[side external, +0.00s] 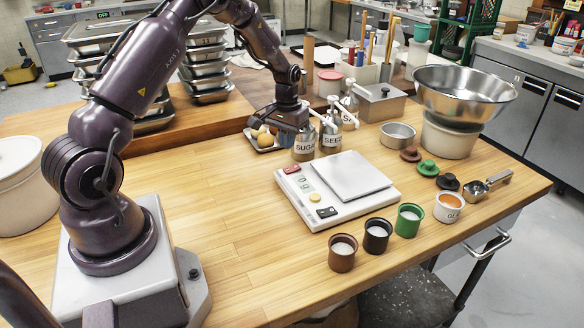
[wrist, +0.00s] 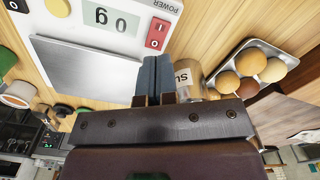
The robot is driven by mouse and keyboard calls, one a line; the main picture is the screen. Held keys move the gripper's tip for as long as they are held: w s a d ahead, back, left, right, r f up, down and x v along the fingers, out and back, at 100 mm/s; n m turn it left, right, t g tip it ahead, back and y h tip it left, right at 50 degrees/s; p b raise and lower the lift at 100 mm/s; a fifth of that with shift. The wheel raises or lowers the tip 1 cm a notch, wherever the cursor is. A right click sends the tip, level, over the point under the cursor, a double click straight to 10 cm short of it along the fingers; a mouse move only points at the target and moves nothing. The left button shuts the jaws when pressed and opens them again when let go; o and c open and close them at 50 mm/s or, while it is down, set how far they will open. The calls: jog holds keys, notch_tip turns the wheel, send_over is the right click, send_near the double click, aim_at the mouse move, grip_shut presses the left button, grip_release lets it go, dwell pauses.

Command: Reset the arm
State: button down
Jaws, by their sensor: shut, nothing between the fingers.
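My arm reaches over the wooden table (side external: 225,225) with my gripper (side external: 284,137) low behind the scale (side external: 325,220), just left of the sugar jar (side external: 304,148). In the wrist view my gripper (wrist: 153,62) has its two blue-grey fingers pressed together, with nothing between them. The sugar jar (wrist: 190,78) shows close to the right of the fingers there, partly hidden by the gripper body. I cannot tell whether they touch. The scale (wrist: 105,35) lies beyond the fingers, its pan empty and its display reading 0 g.
A small tray (side external: 252,146) of round brown items lies left of the gripper. The seeds jar (side external: 331,140) stands right of the sugar jar. Several small cups, including a green one (side external: 409,220), line the front. A steel bowl (side external: 465,95) sits at right. The table's front left is clear.

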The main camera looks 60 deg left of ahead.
jog(key=s+d, duration=0.1)
jog(key=s, duration=0.1)
jog(key=shift+s+d+g, duration=0.4)
jog(key=s+d+r+m+t, duration=0.3)
jog(key=s+d+r, duration=0.5)
jog(key=d+r, duration=0.3)
jog(key=s+d+r+m+t, duration=0.3)
jog(key=s+d+r, duration=0.6)
jog(key=d+r, duration=0.2)
notch_tip(320, 180, up, 2)
jog(key=shift+s+r, duration=0.15)
jog(key=shift+r, duration=0.1)
